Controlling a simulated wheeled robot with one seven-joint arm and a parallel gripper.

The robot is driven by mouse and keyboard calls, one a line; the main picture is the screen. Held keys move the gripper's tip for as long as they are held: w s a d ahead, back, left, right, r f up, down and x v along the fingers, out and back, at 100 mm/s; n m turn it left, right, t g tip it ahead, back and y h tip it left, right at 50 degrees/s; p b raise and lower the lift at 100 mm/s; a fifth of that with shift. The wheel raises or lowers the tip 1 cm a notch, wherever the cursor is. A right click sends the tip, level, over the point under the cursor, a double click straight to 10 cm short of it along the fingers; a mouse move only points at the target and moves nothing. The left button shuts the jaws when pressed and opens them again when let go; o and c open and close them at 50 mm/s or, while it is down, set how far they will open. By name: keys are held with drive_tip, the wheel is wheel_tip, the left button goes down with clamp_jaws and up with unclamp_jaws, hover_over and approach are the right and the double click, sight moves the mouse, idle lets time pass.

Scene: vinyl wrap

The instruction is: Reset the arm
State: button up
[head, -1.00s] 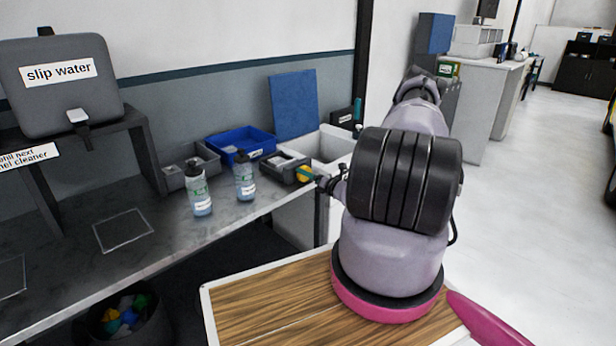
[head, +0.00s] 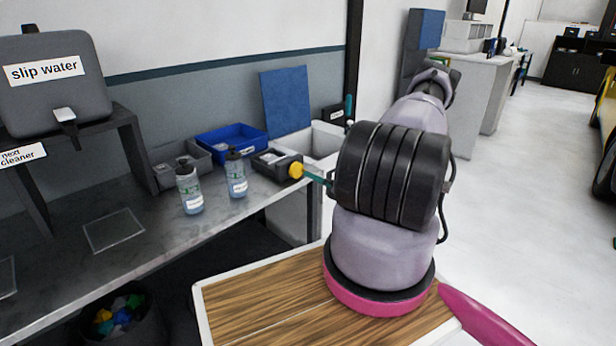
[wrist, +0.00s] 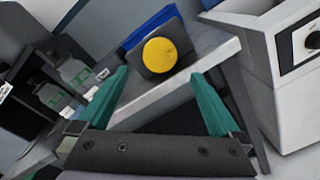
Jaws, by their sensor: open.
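My arm rises in the middle of the head view, folded, with its black ribbed joint toward the camera. My gripper (wrist: 160,73) shows in the wrist view as two teal fingers spread wide, with nothing held between them. Beyond the gap is a yellow round disc (wrist: 160,55) on the front of a dark box. In the head view one teal finger (head: 315,177) shows just right of the yellow disc (head: 296,170) at the bench edge; the rest of the gripper is hidden behind my arm. I cannot tell whether the finger touches the box.
Two spray bottles (head: 190,188) (head: 236,175) stand on the grey bench (head: 150,262), near a blue bin (head: 228,141). A "slip water" tank (head: 52,88) stands at left. A waste bin (head: 125,318) is below. Open floor (head: 540,200) lies to the right.

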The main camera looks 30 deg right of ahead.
drive_tip(key=shift+v, duration=0.9)
drive_tip(key=s+a+r+n+g+y, duration=0.2)
drive_tip(key=a+r+n+g, duration=0.2)
drive_tip(key=a+r+n, duration=0.45)
drive_tip(key=s+a+r+n+g+y, duration=0.2)
drive_tip(key=a+r+n+g, duration=0.3)
drive_tip(key=r, duration=0.6)
drive_tip(key=s+a+r+n+g+y, duration=0.2)
drive_tip(key=a+r+n+g, duration=0.3)
drive_tip(key=r+n, duration=0.45)
drive_tip(key=s+a+r+n+t+h, duration=0.1)
drive_tip(key=s+r+n+h, duration=0.3)
drive_tip(key=s+r, duration=0.5)
drive_tip(key=s+a+r+n+t+h, duration=0.2)
drive_tip(key=s+r+n+h, duration=0.3)
drive_tip(key=s+r+n, duration=0.4)
drive_tip(key=shift+s+r+t, duration=0.45)
drive_tip(key=shift+s+t, duration=0.35)
drive_tip(key=shift+s, duration=0.45)
